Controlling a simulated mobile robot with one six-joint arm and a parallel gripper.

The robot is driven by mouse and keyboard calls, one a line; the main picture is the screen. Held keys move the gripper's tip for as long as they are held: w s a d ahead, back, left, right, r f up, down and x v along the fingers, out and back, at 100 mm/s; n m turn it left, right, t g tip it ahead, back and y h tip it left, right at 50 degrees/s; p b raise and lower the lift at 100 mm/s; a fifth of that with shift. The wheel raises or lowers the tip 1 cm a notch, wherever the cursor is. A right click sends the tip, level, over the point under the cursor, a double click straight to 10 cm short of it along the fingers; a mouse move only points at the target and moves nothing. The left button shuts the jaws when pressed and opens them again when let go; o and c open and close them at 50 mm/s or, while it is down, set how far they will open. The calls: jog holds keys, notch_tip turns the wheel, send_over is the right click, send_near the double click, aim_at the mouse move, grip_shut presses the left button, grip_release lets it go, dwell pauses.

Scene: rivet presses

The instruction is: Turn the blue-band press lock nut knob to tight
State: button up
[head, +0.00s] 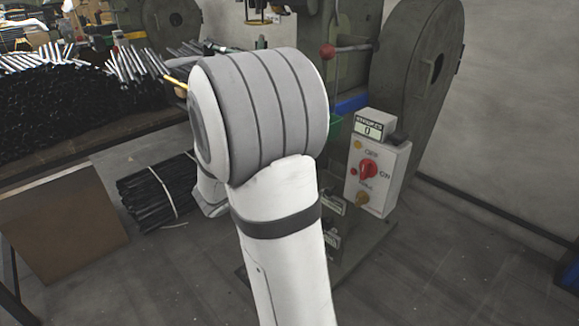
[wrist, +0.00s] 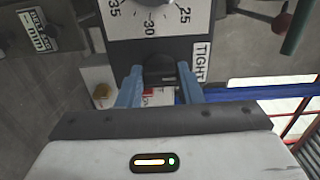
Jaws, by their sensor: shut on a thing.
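In the wrist view, the two blue fingers of my gripper (wrist: 159,88) are shut on the dark lock nut knob (wrist: 158,68), one finger on each side. A white label reading TIGHT (wrist: 202,62) is just right of the knob. A dial (wrist: 152,4) marked 35, 30 and 25 is above it. In the head view, the press (head: 352,72) with a blue band (head: 350,104) stands behind my arm. My arm hides the knob and my gripper there.
A control box (head: 378,178) with a red switch and a counter (head: 369,128) reading 0 stands right of my arm. A red ball lever (head: 327,51) sticks out above. Dark rods are stacked at left, and a tied bundle (head: 160,190) lies on the floor.

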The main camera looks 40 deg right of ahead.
dwell(0.4)
jog(key=o, duration=1)
jog(key=shift+s+a+p, duration=0.15)
jog(key=shift+a+p, duration=0.2)
jog(key=shift+a, duration=1.6)
jog(key=shift+s+a+p, duration=0.15)
jog(key=shift+a+p, duration=0.2)
jog(key=shift+a, duration=1.6)
